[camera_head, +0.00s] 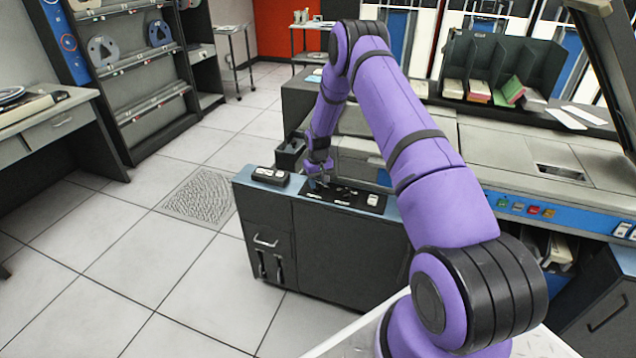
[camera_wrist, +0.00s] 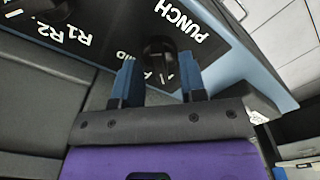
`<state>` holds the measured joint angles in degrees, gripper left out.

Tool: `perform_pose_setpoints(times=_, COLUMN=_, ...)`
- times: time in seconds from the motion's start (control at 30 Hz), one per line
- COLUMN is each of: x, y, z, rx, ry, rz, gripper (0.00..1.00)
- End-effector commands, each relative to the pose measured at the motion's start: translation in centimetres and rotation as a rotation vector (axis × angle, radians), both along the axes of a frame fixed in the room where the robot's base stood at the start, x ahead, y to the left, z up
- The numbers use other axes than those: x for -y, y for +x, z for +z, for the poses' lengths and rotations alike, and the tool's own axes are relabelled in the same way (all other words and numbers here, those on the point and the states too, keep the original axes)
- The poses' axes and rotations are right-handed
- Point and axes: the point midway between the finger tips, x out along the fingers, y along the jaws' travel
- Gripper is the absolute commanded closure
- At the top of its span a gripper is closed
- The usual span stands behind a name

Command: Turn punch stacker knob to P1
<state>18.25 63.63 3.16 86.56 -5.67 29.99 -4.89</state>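The punch stacker knob (camera_wrist: 159,50) is round and black, on a black panel (camera_wrist: 105,20) with white labels. "PUNCH", "R1" and "R2" are readable in the wrist view; the label by the knob is partly covered. My gripper (camera_wrist: 158,76) has its two blue fingers apart, one to each side of the knob's near part. I cannot tell whether they touch it, or which label it points at. In the head view my gripper (camera_head: 320,181) is low over the control panel (camera_head: 345,196) on the cabinet top; the knob is too small to make out there.
A small box with light buttons (camera_head: 269,176) sits left of the panel on the dark cabinet (camera_head: 330,255). The large machine (camera_head: 535,150) with a card rack (camera_head: 500,65) stands behind and right. Open tiled floor (camera_head: 150,260) lies to the left.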

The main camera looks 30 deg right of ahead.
Motion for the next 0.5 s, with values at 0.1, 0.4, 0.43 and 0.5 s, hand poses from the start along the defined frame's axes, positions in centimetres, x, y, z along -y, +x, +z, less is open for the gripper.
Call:
perform_pose_setpoints(times=0.1, x=0.0, y=0.1, z=1.5, rx=0.002, ry=0.000, rz=0.000, gripper=0.62)
perform_pose_setpoints(times=0.4, x=0.0, y=0.1, z=7.1, rx=0.003, ry=0.000, rz=0.000, gripper=0.62)
perform_pose_setpoints(times=0.43, x=0.0, y=0.0, z=7.6, rx=0.003, ry=0.000, rz=0.000, gripper=0.62)
perform_pose_setpoints(times=0.5, x=0.0, y=0.0, z=8.5, rx=0.001, ry=0.000, rz=0.000, gripper=0.62)
